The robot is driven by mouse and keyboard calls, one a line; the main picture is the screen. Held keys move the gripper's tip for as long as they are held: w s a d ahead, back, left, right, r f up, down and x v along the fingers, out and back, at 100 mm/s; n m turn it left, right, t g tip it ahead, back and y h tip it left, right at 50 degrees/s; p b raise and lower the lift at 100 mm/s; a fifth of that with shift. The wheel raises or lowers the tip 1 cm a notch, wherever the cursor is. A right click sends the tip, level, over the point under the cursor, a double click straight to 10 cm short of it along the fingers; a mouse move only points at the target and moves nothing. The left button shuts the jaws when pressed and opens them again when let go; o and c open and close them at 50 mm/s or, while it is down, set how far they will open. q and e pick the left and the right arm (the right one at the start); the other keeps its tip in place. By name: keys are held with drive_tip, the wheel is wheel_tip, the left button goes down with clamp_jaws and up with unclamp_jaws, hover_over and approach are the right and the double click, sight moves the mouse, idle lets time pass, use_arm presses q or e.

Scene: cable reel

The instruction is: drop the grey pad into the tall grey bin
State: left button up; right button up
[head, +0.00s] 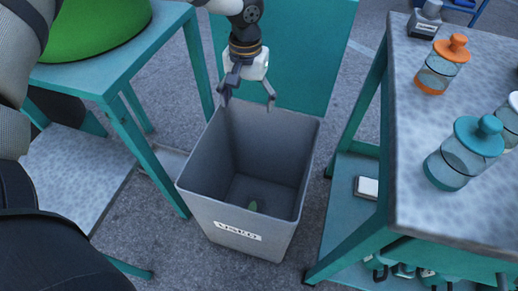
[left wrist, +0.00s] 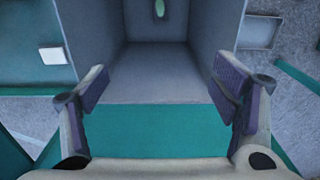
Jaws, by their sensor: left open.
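The tall grey bin (head: 193,196) stands on the floor in the middle of the head view, open at the top, with a white label on its front. The left wrist view (left wrist: 162,92) also shows the gap empty. I cannot make out a grey pad in either view. My right gripper is not in view.
A table (head: 438,157) on the right holds several bottles and a small grey device (head: 425,20). Its lower shelf carries a white block (head: 367,187). A teal table (head: 133,48) with a green round object (head: 88,22) is on the left. A teal panel (head: 312,70) lies behind the bin.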

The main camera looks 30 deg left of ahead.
use_arm(q)
wheel_tip(320, 180, up, 10)
idle(0.4)
